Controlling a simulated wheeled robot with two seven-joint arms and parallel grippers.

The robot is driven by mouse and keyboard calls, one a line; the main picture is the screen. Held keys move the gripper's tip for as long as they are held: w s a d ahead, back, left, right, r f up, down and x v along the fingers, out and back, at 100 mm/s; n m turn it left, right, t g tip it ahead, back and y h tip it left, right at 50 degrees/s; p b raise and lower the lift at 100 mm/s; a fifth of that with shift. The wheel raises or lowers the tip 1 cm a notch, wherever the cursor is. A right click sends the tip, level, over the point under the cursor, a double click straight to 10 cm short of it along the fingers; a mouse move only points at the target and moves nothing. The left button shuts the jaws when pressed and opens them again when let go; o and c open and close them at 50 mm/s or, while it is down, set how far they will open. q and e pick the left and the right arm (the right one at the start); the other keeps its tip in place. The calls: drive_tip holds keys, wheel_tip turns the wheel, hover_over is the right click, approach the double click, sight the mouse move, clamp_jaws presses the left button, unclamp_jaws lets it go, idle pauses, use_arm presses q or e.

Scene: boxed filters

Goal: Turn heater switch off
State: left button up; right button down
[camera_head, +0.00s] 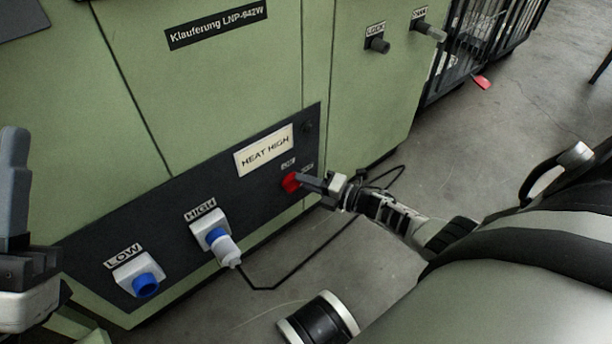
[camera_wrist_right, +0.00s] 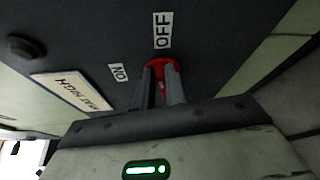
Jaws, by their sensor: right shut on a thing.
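The red heater switch (camera_head: 290,183) sits on the dark panel of the green machine, below the "HEAT HIGH" sign (camera_head: 264,150). My right gripper (camera_head: 302,181) is shut on the switch. In the right wrist view the two fingers (camera_wrist_right: 161,85) clasp the red switch (camera_wrist_right: 163,65). The "OFF" label (camera_wrist_right: 162,30) is above it there, and the "ON" label (camera_wrist_right: 118,72) is to its left. The fingers hide most of the knob, so I cannot tell its exact setting. My left gripper (camera_head: 14,190) is at the left edge, away from the switch, and partly out of view.
The LOW socket (camera_head: 145,285) is blue and empty. The HIGH socket (camera_head: 210,231) holds a white plug (camera_head: 227,252), whose black cable runs along the floor past my right arm. Grey floor (camera_head: 420,130) is open at right.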

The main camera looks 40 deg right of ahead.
drive_tip(key=shift+w+f+m+y, duration=0.1)
drive_tip(key=shift+w+m+y, duration=0.15)
drive_tip(key=shift+m, duration=0.35)
drive_tip(key=shift+f+m+t, duration=0.1)
drive_tip(key=shift+m+t, duration=0.4)
drive_tip(key=shift+m, duration=0.1)
drive_tip(key=shift+a, duration=0.1)
drive_tip(key=c, duration=1.4)
unclamp_jaws()
drive_tip(key=shift+c, duration=0.2)
drive_tip(key=shift+s, duration=0.1)
